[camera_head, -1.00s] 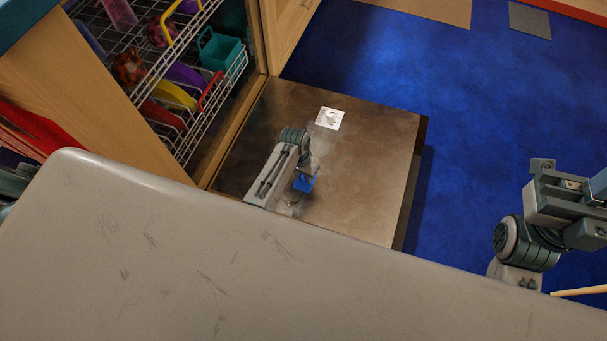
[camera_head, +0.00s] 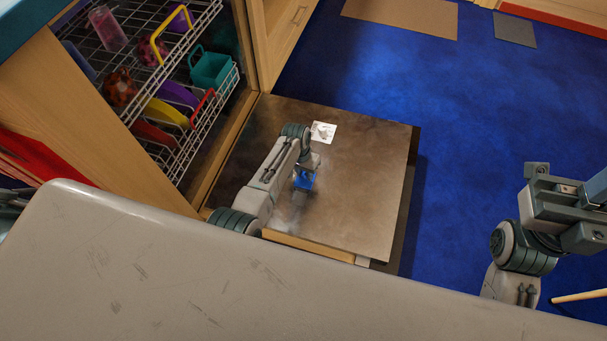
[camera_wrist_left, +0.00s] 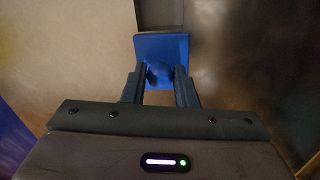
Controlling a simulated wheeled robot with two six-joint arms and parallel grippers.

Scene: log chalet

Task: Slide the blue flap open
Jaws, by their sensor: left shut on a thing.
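The blue flap (camera_head: 304,181) is a small square plate on the flat, brownish metal inner face of the lowered dishwasher door (camera_head: 365,185). It also shows in the left wrist view (camera_wrist_left: 162,43), with a dark rectangular recess (camera_wrist_left: 160,13) just beyond its far edge. My left gripper (camera_head: 301,189) is down at the flap. In the left wrist view its two fingers (camera_wrist_left: 160,77) are shut at the flap's near part; what they grip there is mostly hidden between them. My right gripper (camera_head: 575,210) is at the right edge, away from the door, its fingertips not clear.
Wire racks (camera_head: 205,107) with colourful dishes are at upper left. Blue carpet (camera_head: 480,130) gives free floor to the right. A grey surface (camera_head: 200,260) fills the foreground.

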